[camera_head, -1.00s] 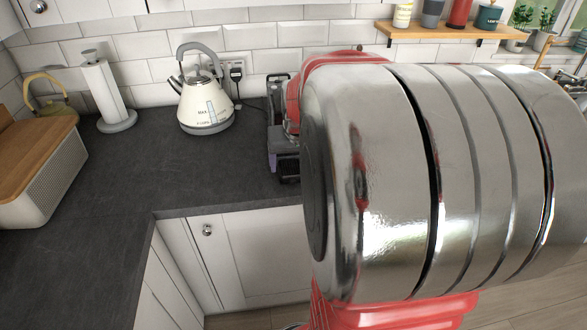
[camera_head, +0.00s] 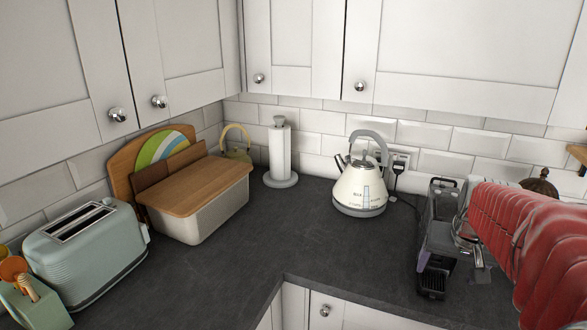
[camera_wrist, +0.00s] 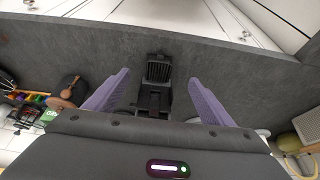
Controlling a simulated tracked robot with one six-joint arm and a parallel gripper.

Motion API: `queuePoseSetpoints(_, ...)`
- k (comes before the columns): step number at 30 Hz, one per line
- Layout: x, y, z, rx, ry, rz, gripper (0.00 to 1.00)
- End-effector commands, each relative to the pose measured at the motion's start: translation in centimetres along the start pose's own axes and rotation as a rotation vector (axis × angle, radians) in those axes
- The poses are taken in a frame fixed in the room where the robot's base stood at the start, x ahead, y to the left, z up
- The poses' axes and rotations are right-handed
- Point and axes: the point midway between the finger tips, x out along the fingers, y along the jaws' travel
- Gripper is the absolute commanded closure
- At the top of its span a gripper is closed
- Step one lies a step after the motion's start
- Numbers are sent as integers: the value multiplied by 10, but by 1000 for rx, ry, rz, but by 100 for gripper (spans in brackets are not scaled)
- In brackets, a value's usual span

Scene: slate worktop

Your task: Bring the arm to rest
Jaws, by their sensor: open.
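My gripper (camera_wrist: 158,76) shows in the wrist view with its two purple fingers spread wide apart and nothing held between them. A black coffee machine (camera_wrist: 155,100) is seen beyond the gap between the fingers; I cannot tell how far off it is. In the head view my red arm (camera_head: 530,240) reaches in from the right edge. The coffee machine (camera_head: 437,235) stands on the dark worktop (camera_head: 215,265) just left of the arm.
A cream kettle (camera_head: 360,190) stands left of the coffee machine, near the tiled wall. A paper towel holder (camera_head: 280,155), bread bin (camera_head: 200,210) and mint toaster (camera_head: 90,255) are farther left. White cupboards (camera_head: 450,50) hang above. The worktop's middle is clear.

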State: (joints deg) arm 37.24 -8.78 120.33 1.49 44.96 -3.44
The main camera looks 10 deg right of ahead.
Motion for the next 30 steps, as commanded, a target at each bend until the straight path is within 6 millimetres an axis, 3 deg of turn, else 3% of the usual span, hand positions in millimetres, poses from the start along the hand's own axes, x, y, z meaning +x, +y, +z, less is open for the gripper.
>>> queuePoseSetpoints(4,6,0,14,10,-38,0,24)
queuePoseSetpoints(8,4,-8,42,3,-72,-5,24)
queuePoseSetpoints(21,-39,-93,132,-211,-63,-87,24)
queuePoseSetpoints(30,-70,-139,188,-395,-3,-172,24)
